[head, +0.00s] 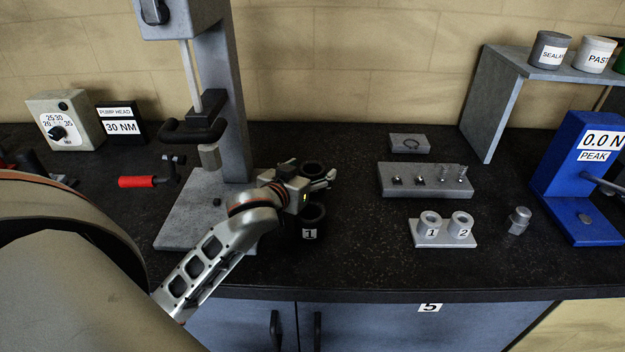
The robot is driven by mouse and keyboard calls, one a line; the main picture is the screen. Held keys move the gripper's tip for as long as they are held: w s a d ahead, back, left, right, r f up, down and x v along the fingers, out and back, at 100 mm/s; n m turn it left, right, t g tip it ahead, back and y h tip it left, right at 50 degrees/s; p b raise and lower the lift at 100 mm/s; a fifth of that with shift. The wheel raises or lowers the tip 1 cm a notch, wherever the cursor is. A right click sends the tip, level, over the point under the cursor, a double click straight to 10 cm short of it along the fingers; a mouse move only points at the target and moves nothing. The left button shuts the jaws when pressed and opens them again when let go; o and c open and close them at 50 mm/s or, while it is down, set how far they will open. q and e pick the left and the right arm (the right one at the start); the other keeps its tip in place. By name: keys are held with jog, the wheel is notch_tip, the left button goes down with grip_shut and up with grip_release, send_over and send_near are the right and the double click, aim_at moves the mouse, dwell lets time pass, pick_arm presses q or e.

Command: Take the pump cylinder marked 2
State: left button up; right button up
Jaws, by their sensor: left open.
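A small grey cylinder marked 2 (460,224) stands upright on a pale plate (444,242), right beside a similar grey cylinder marked 1 (429,223). Both have open tops. My left gripper (322,181) is open and well to the left of that plate, above the bench. It points right. A black round piece with a label 1 (313,217) stands just below it in the picture. Another black ring-shaped piece (313,169) shows by the fingers, partly covered; I cannot read any mark on it. My right gripper is out of view.
A press (232,100) stands behind my left arm. A grey block with small parts (426,190) lies behind the plate. A metal fitting (519,221) and a blue peak gauge (583,180) stand to the right. Bare bench (365,240) lies between gripper and plate.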

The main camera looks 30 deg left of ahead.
pick_arm(q)
jog(key=c, duration=1.5)
jog(key=shift+r, duration=0.1)
grip_shut()
jog(key=shift+r, duration=0.1)
